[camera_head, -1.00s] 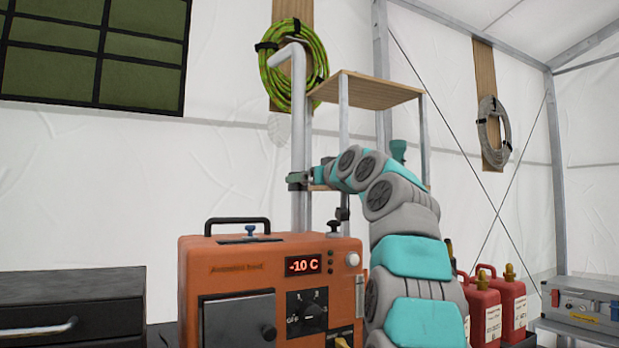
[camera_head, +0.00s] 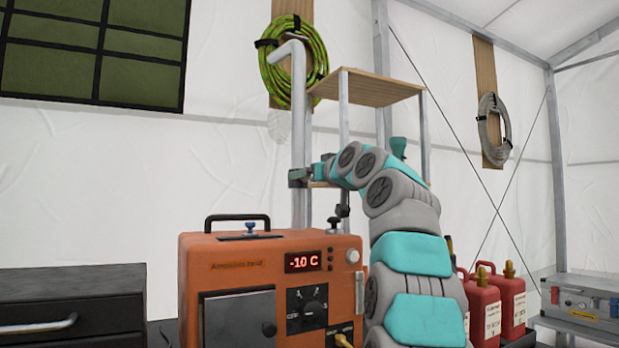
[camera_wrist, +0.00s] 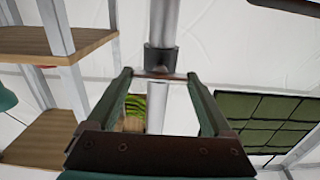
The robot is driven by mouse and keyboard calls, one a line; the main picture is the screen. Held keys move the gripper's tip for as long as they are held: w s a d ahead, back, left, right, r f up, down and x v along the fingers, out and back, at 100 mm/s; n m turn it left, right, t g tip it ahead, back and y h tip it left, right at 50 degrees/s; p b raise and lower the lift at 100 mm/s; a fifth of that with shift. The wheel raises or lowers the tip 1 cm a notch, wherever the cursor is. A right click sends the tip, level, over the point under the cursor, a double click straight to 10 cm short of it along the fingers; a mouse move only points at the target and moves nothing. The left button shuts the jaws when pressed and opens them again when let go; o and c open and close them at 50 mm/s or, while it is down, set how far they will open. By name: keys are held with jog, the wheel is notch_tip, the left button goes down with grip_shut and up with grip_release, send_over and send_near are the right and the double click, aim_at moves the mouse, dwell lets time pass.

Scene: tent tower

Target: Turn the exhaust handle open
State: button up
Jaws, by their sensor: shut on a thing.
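The exhaust pipe (camera_head: 299,120) is a grey upright tube with a bent top, rising behind the orange heater (camera_head: 230,255). My gripper (camera_head: 300,178) is at the pipe about halfway up, reaching in from the right. In the wrist view the pipe (camera_wrist: 164,25) carries a dark collar (camera_wrist: 160,59). A thin brownish bar, which looks like the exhaust handle (camera_wrist: 160,75), crosses just below the collar. My gripper's fingertips (camera_wrist: 159,74) are at the two ends of this bar, shut on it. The handle is too small to make out in the head view.
A wooden shelf rack (camera_head: 368,88) stands right behind the pipe. A green hose coil (camera_head: 316,60) hangs on the wall. Red cans (camera_head: 484,305) stand right of my arm, and a black drawer unit (camera_head: 70,290) stands at left. The space left of the pipe is clear.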

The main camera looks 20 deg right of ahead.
jog(key=shift+d+f+m, duration=0.1)
jog(key=shift+m, duration=4.35)
jog(key=shift+d+m, duration=0.1)
jog(key=shift+m, duration=4.35)
jog(key=o, duration=1.1)
jog(key=shift+o, duration=0.2)
jog(key=shift+s, duration=0.15)
jog(key=s+b, duration=0.2)
jog(key=s, duration=0.5)
jog(key=shift+s+d, duration=0.15)
jog(key=shift+s, duration=0.15)
